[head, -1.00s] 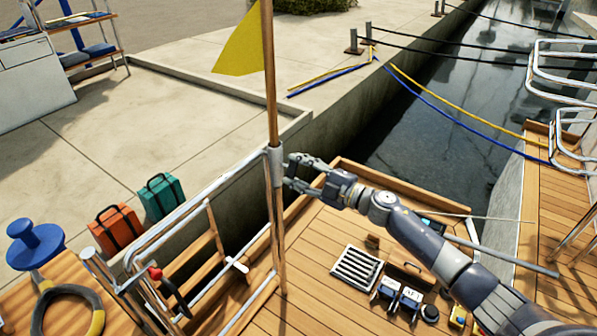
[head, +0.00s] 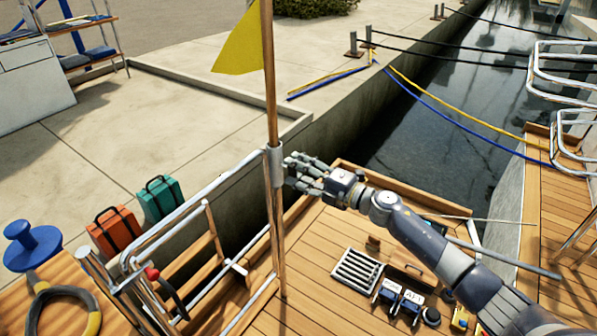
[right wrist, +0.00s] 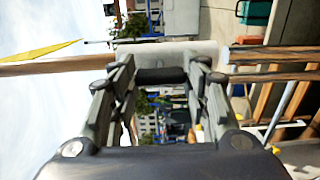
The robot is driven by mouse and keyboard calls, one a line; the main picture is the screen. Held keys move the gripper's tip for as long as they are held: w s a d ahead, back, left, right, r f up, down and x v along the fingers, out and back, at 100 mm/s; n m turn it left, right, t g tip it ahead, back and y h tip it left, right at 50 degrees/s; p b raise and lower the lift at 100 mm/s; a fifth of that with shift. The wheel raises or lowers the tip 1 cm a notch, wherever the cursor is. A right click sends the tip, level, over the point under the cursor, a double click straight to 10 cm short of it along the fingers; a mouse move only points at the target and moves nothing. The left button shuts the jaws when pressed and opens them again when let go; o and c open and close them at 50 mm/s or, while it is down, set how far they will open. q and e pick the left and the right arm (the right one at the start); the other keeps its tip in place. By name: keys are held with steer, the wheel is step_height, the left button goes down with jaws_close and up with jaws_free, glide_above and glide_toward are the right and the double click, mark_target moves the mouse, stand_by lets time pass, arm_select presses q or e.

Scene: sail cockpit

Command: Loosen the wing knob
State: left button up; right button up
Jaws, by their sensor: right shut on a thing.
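A wooden flagstaff (head: 269,85) with a yellow flag (head: 240,45) stands upright in a metal socket (head: 274,165) on the stern rail. My right gripper (head: 288,172) reaches the socket from the right, its fingers at the socket's side. In the right wrist view the pale socket (right wrist: 190,52) and staff (right wrist: 60,66) lie sideways. A dark bar, which I take as the wing knob (right wrist: 160,75), sits between the fingertips, and the gripper is shut on it. The knob is hidden by the fingers in the head view. My left gripper is not in view.
The metal rail (head: 190,204) and a wooden ladder run left of the staff. A deck grate (head: 357,270) and several small devices lie below my right arm. Orange (head: 117,231) and teal (head: 161,200) cases stand on the quay. Water lies beyond the stern.

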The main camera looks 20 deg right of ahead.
steer(key=o, duration=1.1)
steer(key=shift+c, duration=0.2)
steer(key=shift+s+d+f, duration=0.1)
steer(key=shift+s+d, duration=0.05)
steer(key=shift+s, duration=0.05)
steer(key=v, duration=1.1)
steer(key=shift+s, duration=0.2)
steer(key=shift+d, duration=0.15)
